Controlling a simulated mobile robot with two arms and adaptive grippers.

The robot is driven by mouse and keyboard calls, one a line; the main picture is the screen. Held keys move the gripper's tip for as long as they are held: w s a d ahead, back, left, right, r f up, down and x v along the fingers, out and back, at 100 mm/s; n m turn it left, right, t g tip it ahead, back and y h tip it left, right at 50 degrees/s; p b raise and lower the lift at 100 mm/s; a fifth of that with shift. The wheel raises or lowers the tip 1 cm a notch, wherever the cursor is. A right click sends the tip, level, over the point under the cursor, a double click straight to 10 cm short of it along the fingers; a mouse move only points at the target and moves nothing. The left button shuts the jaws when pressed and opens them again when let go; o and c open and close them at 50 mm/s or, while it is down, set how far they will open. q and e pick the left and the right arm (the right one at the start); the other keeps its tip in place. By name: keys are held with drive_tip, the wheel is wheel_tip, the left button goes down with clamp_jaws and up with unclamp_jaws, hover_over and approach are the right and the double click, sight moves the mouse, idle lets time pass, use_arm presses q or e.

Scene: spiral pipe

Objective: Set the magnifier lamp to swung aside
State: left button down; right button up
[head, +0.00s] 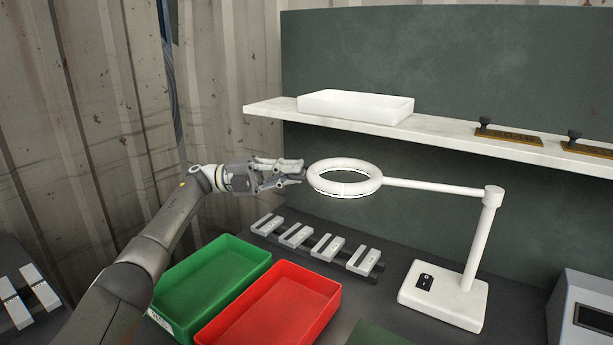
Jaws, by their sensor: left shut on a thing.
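The white magnifier lamp stands upright on the bench at the right. Its base (444,296) has a small dark switch plate. A post (482,243) rises from the base, and a thin arm (433,187) runs left from its top to the ring head (345,190). The ring hangs in the air, level with my left gripper. My left gripper (300,171) comes in from the left and is shut on the ring's left rim. The exact contact at the fingertips is small and hard to make out. My right gripper is not in view.
A green bin (213,274) and a red bin (275,300) stand on the bench below my left arm. A rail of grey blocks (318,246) lies behind them. A shelf (440,140) with a white tray (356,98) runs behind. A grey device (580,318) stands at right.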

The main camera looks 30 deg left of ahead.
use_arm(q)
drive_tip(key=shift+w+a, duration=0.3)
drive_tip(key=shift+w, duration=0.2)
drive_tip(key=c, duration=1.6)
unclamp_jaws()
drive_tip(key=shift+s+d+r, duration=0.1)
drive_tip(key=shift+o, duration=0.2)
drive_tip(key=shift+d+f, duration=0.1)
drive_tip(key=shift+f, duration=0.25)
drive_tip(key=r+v, duration=0.1)
drive_tip(key=v, duration=0.6)
drive_tip(key=shift+s+a, duration=0.15)
drive_tip(key=shift+a, duration=0.3)
